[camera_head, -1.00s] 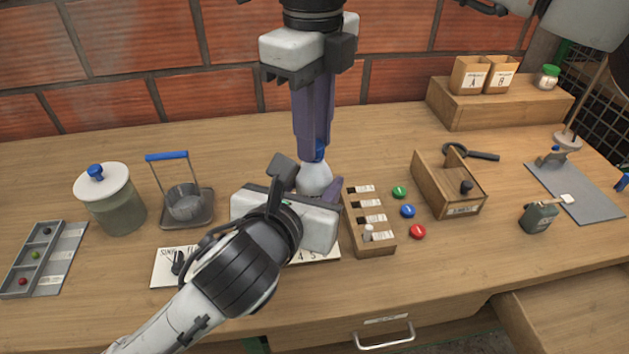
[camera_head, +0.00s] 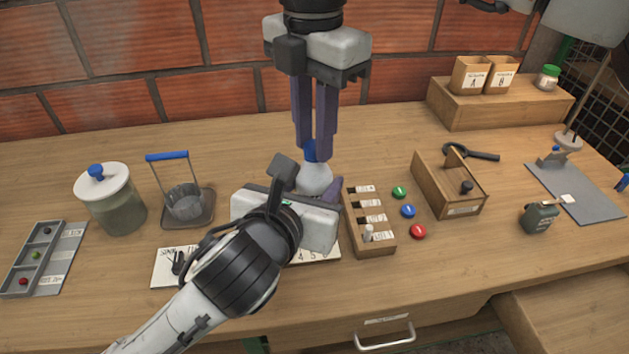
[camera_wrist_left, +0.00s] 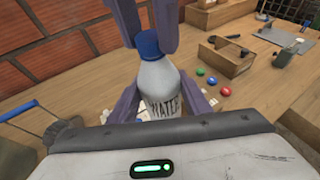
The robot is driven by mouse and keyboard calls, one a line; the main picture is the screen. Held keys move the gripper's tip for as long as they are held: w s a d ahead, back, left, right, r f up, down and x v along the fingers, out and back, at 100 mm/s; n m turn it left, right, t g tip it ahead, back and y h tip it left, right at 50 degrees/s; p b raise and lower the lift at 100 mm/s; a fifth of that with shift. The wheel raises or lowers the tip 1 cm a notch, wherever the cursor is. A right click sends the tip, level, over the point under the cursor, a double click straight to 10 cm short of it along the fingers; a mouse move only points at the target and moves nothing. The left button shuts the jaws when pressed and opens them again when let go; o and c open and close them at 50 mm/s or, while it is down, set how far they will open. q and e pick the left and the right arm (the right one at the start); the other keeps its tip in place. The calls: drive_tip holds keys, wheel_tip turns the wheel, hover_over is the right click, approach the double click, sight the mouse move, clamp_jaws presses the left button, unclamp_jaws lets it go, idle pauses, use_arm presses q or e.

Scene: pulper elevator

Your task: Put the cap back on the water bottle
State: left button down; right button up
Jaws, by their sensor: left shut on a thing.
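The white water bottle (camera_wrist_left: 163,88) stands upright with its label facing my left wrist camera; its shoulder (camera_head: 315,178) shows in the head view. The blue cap (camera_wrist_left: 148,43) sits at the top of the bottle, and I cannot tell whether it is screwed tight. My left gripper (camera_wrist_left: 160,105) is shut on the bottle's body, one purple finger on each side. My right gripper (camera_head: 314,155) points straight down from above, with its purple fingers on either side of the cap. I cannot tell whether these fingers press on it. The left gripper hides the bottle's lower part in the head view.
A slotted wooden block (camera_head: 372,240) stands close to the right of the bottle, beside several coloured buttons (camera_head: 407,211). A wire-handled beaker stand (camera_head: 187,205) and a lidded jar (camera_head: 112,205) are at left. A numbered card (camera_head: 170,268) lies partly under my left arm.

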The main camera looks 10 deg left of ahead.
drive_tip(key=o, duration=0.4)
drive_tip(key=shift+c, duration=0.2)
drive_tip(key=shift+r, duration=2.3)
drive_tip(key=shift+c, duration=0.4)
drive_tip(key=n, duration=0.3)
drive_tip(key=r+n, duration=0.1)
drive_tip(key=n, duration=0.8)
drive_tip(key=shift+r, duration=0.4)
drive_tip(key=n, duration=0.3)
drive_tip(key=r+n, duration=0.1)
drive_tip(key=n, duration=0.2)
drive_tip(key=shift+n, duration=0.3)
drive_tip(key=n, duration=0.6)
drive_tip(key=shift+r, duration=0.35)
